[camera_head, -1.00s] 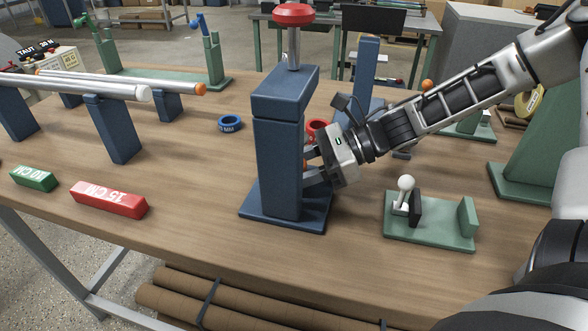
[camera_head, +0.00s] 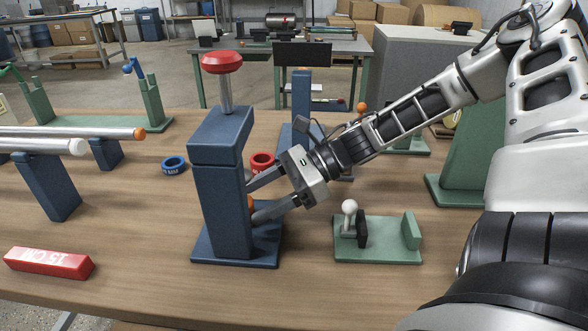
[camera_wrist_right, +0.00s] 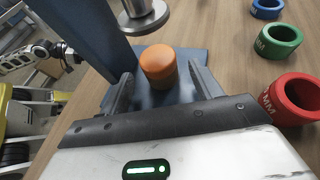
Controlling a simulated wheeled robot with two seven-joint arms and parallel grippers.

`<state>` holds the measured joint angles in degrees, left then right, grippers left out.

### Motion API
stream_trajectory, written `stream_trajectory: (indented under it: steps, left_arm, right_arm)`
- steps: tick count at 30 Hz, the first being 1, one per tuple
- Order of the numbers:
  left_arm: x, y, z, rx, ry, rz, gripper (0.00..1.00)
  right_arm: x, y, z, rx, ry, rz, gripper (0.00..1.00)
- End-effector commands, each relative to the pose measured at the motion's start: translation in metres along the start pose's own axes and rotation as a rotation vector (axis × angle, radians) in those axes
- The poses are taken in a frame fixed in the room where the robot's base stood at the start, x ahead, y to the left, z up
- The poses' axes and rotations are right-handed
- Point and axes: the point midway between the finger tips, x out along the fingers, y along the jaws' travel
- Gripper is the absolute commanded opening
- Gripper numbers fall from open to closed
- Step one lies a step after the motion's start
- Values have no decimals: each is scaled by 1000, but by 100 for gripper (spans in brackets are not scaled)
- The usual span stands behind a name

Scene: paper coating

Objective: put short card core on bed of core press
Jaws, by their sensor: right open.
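The core press is blue with a red knob (camera_head: 222,62) on top; its upright (camera_head: 220,200) stands on a flat blue base (camera_head: 262,250). A short orange-brown card core (camera_wrist_right: 158,65) stands upright on the blue bed, beneath the round metal ram (camera_wrist_right: 143,15) in the right wrist view. My right gripper (camera_head: 250,200) is open beside the press, one finger on each side of the core with visible gaps. In the head view the upright hides most of the core. A small white-and-black arm part, apparently my left arm, shows in the right wrist view; its gripper's state is unclear.
A blue ring (camera_head: 174,165) and a red ring (camera_head: 262,162) lie behind the press. A green stand with a white-knobbed lever (camera_head: 349,208) sits to the right. A red block (camera_head: 48,263) lies front left. Metal rollers (camera_head: 50,143) rest on blue supports at left.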

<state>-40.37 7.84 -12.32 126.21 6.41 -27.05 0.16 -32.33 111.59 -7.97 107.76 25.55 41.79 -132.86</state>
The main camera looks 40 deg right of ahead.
Motion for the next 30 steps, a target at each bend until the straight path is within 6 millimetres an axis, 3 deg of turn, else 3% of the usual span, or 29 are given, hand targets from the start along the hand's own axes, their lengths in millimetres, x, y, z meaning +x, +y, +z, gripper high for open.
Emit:
stream_trajectory:
  steps: [6, 12, 18, 30]
  left_arm:
    - [-6, -1, -8, 16, -19, -13, 54]
    - [-6, -3, -14, 31, -18, -22, 54]
    - [-5, -4, -12, 39, -27, -26, 54]
    - [-5, -4, -10, 40, -31, -25, 54]
  right_arm:
    - [-43, -1, 6, -3, -3, -3, 64]
    - [-68, -1, 3, 0, 0, 1, 64]
    - [-78, 0, 1, 1, 0, 4, 64]
    - [-78, 0, 0, 1, 0, 4, 64]
